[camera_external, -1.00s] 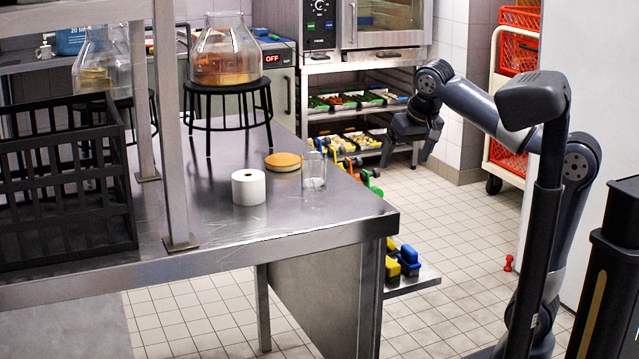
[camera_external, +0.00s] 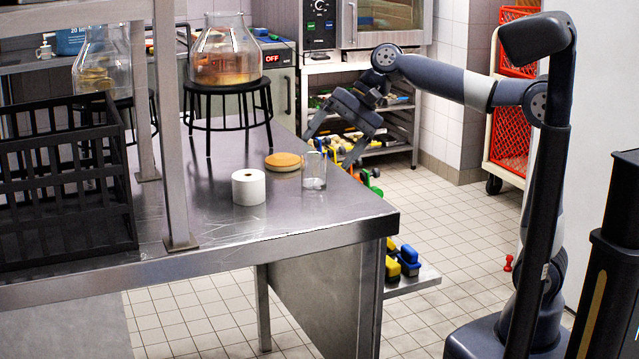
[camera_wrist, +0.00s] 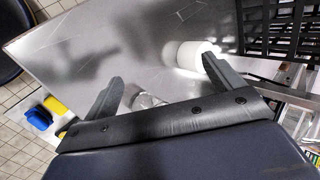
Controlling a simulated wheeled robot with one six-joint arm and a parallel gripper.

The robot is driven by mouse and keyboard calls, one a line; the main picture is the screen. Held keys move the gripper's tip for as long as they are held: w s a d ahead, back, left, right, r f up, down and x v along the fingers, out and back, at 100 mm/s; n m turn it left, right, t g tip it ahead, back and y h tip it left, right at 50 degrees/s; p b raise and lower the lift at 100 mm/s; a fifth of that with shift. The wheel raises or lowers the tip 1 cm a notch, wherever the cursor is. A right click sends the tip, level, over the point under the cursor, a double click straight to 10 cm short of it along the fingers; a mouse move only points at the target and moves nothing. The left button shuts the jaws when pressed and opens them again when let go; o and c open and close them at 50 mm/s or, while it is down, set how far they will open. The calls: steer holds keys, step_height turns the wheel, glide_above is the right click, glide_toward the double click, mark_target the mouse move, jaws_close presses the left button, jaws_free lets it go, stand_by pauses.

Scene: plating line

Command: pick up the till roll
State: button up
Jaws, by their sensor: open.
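The till roll (camera_external: 248,188) is a white upright cylinder with a small hole in its top. It stands on the steel table (camera_external: 300,225), near the table's right end. In the wrist view the roll (camera_wrist: 186,54) is beyond the right fingertip. My gripper (camera_external: 328,150) is open and empty, with its fingers spread, above and behind the table's right edge. In the wrist view my gripper (camera_wrist: 160,78) spans the lower middle, and a clear glass (camera_wrist: 147,100) shows between its fingers, partly hidden by the gripper body.
The clear glass (camera_external: 314,171) stands right of the roll, and a round tan-topped disc (camera_external: 283,161) lies behind it. A black stool (camera_external: 228,86) bearing a glass vessel (camera_external: 226,55) stands behind. A steel post (camera_external: 172,130) and black crate (camera_external: 65,190) are left.

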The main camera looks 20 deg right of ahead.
steer(key=w+a+r+m+y+p, duration=0.2)
steer(key=a+r+m+y+p, duration=0.3)
steer(key=a+m+p, duration=0.5)
steer(key=m+t+p, duration=0.4)
steer(key=m+p, duration=0.1)
steer(key=m, duration=0.5)
glide_toward(252, 175)
steer(key=shift+w+a, duration=0.15)
steer(key=shift+a, duration=0.4)
steer(key=shift+w+a, duration=0.2)
steer(key=shift+a, duration=0.35)
steer(key=shift+a+f, duration=0.15)
steer(key=shift+f, duration=0.4)
steer(key=x, duration=0.5)
steer(key=shift+w+a+f, duration=0.15)
steer(key=shift+a, duration=0.2)
steer(key=shift+p+x, duration=0.75)
steer(key=shift+x, duration=1.6)
steer(key=shift+w+d, duration=0.1)
steer(key=shift+c, duration=0.6)
